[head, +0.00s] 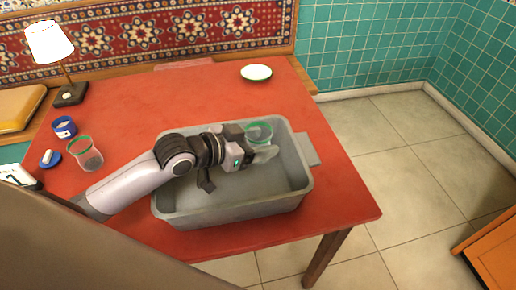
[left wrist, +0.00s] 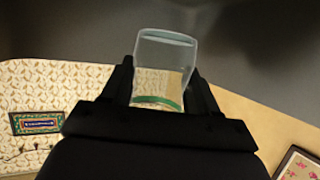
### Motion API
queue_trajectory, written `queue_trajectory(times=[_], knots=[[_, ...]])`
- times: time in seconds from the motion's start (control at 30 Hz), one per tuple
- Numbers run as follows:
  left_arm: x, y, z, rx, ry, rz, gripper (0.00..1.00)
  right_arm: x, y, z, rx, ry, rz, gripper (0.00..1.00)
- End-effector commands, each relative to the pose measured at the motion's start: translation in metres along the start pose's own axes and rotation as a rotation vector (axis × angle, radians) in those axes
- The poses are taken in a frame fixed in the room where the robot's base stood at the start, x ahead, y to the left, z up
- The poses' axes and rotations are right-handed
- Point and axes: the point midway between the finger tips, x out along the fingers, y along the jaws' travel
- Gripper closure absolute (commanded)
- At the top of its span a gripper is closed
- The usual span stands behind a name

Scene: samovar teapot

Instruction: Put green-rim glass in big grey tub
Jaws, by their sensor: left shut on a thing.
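The green-rim glass (head: 259,132) is clear, with a green band at its rim. My left gripper (head: 256,148) is shut on it, over the back right part of the big grey tub (head: 235,213). In the left wrist view the glass (left wrist: 163,62) sits between the two fingers (left wrist: 161,88), its green rim towards the palm. I cannot tell how high it is above the tub floor. The tub stands on the red table, and its visible inside looks empty. My right gripper is not in view.
A second green-rimmed glass (head: 85,153) stands at the left of the red table (head: 190,95). A blue cup (head: 64,127), a blue saucer (head: 50,159) and a lamp (head: 50,45) are nearby. A green-rimmed white plate (head: 256,72) lies at the back. The table's right side is clear.

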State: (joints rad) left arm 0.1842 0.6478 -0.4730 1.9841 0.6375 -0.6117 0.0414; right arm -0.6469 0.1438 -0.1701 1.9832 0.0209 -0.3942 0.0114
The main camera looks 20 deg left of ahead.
Motion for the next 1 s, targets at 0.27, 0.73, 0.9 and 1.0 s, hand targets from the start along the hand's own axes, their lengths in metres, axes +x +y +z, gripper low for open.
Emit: queue_trajectory(times=[0.27, 0.73, 0.9, 1.0], knots=[[0.007, 0.0, 0.016, 0.001, 0.002, 0.0, 0.73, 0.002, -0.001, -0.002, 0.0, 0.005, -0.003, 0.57], [0.011, 0.0, 0.025, 0.001, 0.001, 0.0, 0.73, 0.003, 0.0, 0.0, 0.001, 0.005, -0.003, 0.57], [0.011, 0.0, 0.028, 0.001, 0.001, -0.001, 0.73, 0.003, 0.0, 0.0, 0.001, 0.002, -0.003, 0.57], [0.011, 0.0, 0.028, 0.001, -0.001, 0.0, 0.15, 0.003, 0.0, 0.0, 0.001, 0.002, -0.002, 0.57]])
